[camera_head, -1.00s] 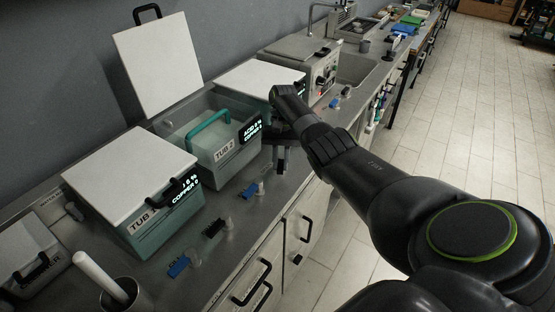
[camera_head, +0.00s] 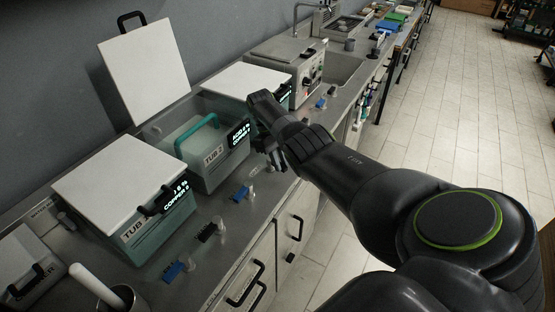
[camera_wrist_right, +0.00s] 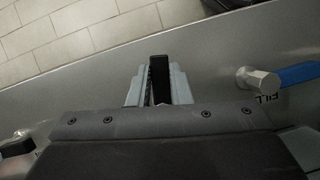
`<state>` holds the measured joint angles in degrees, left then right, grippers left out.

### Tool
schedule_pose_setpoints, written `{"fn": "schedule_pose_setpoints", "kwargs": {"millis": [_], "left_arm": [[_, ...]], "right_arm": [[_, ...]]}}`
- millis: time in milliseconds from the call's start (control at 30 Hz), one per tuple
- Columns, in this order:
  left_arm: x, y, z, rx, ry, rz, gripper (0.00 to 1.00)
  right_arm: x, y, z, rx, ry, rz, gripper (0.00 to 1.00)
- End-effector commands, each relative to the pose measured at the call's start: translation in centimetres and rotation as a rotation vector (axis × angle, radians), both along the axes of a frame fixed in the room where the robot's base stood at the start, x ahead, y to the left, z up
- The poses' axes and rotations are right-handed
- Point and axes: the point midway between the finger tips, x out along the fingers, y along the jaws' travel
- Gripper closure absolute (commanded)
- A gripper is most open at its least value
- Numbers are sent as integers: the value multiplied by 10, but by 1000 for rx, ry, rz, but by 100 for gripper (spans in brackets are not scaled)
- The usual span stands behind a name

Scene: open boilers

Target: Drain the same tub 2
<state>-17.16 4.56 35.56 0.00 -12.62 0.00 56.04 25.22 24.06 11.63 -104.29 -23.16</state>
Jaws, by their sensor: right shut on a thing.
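Tub 2 (camera_head: 212,158) is a grey-teal tub with a teal handle across its open top and a lit display on its front. Its white lid (camera_head: 146,72) stands raised behind it. My right gripper (camera_head: 274,160) is at the counter edge just right of tub 2's front. In the right wrist view its fingers (camera_wrist_right: 160,88) are shut around a black lever (camera_wrist_right: 159,72), seemingly tub 2's drain valve handle. The head view hides that lever behind the gripper. A blue valve handle marked FILL (camera_wrist_right: 298,75) lies beside it; it also shows in the head view (camera_head: 242,193). My left gripper is not in view.
Tub 1 (camera_head: 150,245), its lid down, stands left of tub 2. A blue valve (camera_head: 172,270) and a black valve (camera_head: 207,231) are in front of it. Another lidded tub (camera_head: 247,80) is beyond tub 2. A cup with a white rod (camera_head: 95,285) stands at lower left.

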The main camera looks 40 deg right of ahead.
Motion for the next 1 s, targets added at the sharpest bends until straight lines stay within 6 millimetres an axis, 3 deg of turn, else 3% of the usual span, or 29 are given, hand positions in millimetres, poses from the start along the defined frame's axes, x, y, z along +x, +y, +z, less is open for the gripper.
{"fn": "schedule_pose_setpoints", "kwargs": {"millis": [333,833,867,1000], "left_arm": [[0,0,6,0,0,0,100],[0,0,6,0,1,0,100],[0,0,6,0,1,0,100],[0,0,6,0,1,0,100]], "right_arm": [[3,-5,3,-2,-8,119,100],[4,-5,3,-3,-10,132,100],[4,-5,2,-3,-10,132,78],[3,-5,2,-2,-8,132,60]]}}
